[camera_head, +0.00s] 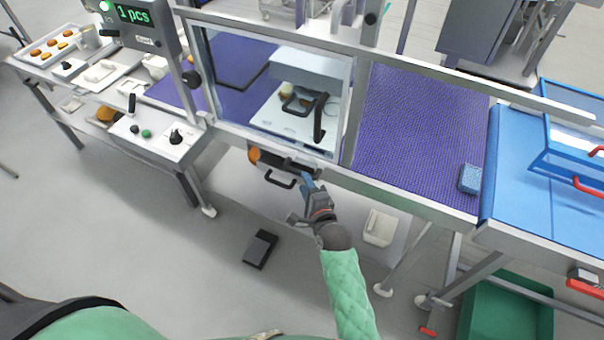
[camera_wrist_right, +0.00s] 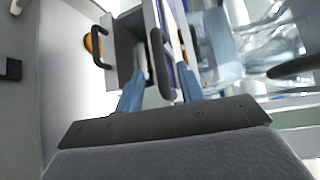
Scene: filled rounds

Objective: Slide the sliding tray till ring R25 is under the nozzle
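Behind the clear window, a white plate (camera_head: 268,117) with small dark marks lies under a grey machine head; I take it for the sliding tray. The marks are too small to read, so I cannot pick out ring R25. The nozzle is not clearly visible under the head. My right gripper (camera_head: 305,182) is just in front of the machine's lower edge, by a dark bar handle (camera_head: 301,167). In the right wrist view its blue fingers (camera_wrist_right: 160,80) are apart, with a dark bar (camera_wrist_right: 158,62) between their tips; contact is unclear. My left gripper is not in view.
A black loop handle (camera_head: 281,181) and an orange round thing (camera_head: 254,154) are left of my right gripper. A purple belt (camera_head: 410,130) runs right, with a blue block (camera_head: 469,178) on it. A black pedal (camera_head: 260,248) lies on the floor.

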